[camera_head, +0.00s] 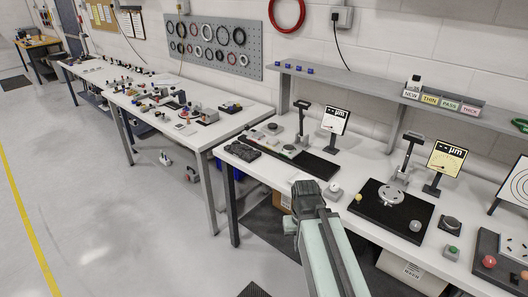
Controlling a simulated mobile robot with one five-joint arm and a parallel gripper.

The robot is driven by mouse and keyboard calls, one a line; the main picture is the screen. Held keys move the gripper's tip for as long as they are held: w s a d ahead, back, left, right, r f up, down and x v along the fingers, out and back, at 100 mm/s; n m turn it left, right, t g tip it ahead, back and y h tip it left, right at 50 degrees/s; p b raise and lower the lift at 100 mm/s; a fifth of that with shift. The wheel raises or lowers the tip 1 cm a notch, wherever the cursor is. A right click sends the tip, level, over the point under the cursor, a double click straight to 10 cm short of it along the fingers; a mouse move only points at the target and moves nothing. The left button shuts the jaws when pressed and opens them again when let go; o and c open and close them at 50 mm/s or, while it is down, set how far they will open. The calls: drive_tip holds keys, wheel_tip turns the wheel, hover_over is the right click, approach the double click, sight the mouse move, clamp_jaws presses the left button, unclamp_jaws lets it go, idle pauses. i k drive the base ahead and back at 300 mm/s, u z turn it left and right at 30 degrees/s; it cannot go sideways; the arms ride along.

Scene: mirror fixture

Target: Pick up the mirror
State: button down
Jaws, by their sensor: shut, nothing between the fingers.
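My gripper (306,186) is dark and shut, with nothing held. It stands in front of the near bench's front edge, at the lower middle of the picture. A round silvery disc (391,195) lies on a black plate (372,212) on the bench, to the right of my gripper and apart from it. It may be the mirror or its fixture; at this size I cannot tell. A grey post stands behind the disc.
The near bench (262,172) also carries gauge displays (446,159), a white button box (334,192) and a green button box (452,253). A shelf (375,92) runs above its back. A second bench (228,126) stands left. The floor (90,200) at left is clear.

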sight(257, 134)
drive_tip(key=u, duration=0.35)
drive_tip(key=i, duration=1.55)
drive_tip(key=u, duration=0.95)
drive_tip(key=i, duration=0.5)
drive_tip(key=u, duration=0.6)
drive_tip(key=k, duration=0.85)
drive_tip(key=u, duration=0.15)
drive_tip(key=i, duration=0.9)
drive_tip(key=z, duration=0.15)
drive_tip(key=k, duration=0.8)
